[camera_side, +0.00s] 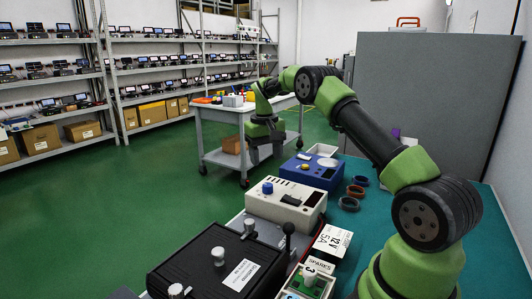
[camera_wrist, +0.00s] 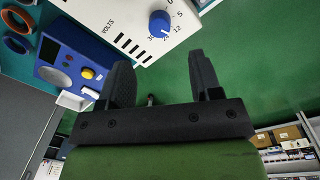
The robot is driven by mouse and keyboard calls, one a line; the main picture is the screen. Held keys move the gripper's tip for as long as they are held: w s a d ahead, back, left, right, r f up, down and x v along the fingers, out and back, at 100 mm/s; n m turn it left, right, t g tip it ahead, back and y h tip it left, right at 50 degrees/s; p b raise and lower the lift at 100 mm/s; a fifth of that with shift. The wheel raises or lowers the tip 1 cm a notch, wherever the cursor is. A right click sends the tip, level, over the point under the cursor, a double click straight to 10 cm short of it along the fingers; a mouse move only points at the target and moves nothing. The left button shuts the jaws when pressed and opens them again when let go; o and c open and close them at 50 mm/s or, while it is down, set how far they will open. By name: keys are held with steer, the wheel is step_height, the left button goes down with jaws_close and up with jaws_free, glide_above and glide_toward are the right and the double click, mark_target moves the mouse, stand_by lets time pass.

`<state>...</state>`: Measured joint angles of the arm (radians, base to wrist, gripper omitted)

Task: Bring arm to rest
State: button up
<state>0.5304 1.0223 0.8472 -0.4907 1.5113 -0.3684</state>
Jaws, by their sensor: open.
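My gripper (camera_side: 266,156) hangs at the end of my green and black arm in the side view, with its fingers pointing down. It is above and beyond the benchtop units, with the cart behind it. In the wrist view my gripper (camera_wrist: 160,66) shows two dark fingers spread apart with nothing held between them. Green floor and part of a white unit with a blue knob (camera_wrist: 159,23) show beyond the fingers. The arm is raised and bent, clear of the bench.
A white unit (camera_side: 285,206), a blue unit (camera_side: 312,172) and a black case (camera_side: 205,262) line the bench's left side. Several rings (camera_side: 349,204) lie on the teal top (camera_side: 372,232). A grey partition (camera_side: 440,95) stands behind. A cart (camera_side: 222,116) stands beyond; open floor lies left.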

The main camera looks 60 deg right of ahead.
steer(key=shift+r, duration=0.55)
steer(key=shift+a, duration=0.1)
steer(key=s+a+r+n+t, duration=0.1)
steer(key=s+a+r+t, duration=0.15)
steer(key=a+r, duration=0.5)
steer(key=s+a+r+n+t, duration=0.1)
steer(key=s+a+r, duration=0.3)
steer(key=a+r, duration=0.35)
steer(key=s+a+t+y, duration=0.1)
steer(key=s+a+t, duration=0.1)
steer(key=s+a, duration=0.3)
steer(key=s+a+f+t+y, duration=0.1)
steer(key=s+a, duration=0.4)
steer(key=s, duration=0.6)
steer(key=shift+n+t+y, duration=0.3)
steer(key=shift+n+t, duration=0.1)
steer(key=shift+t, duration=0.05)
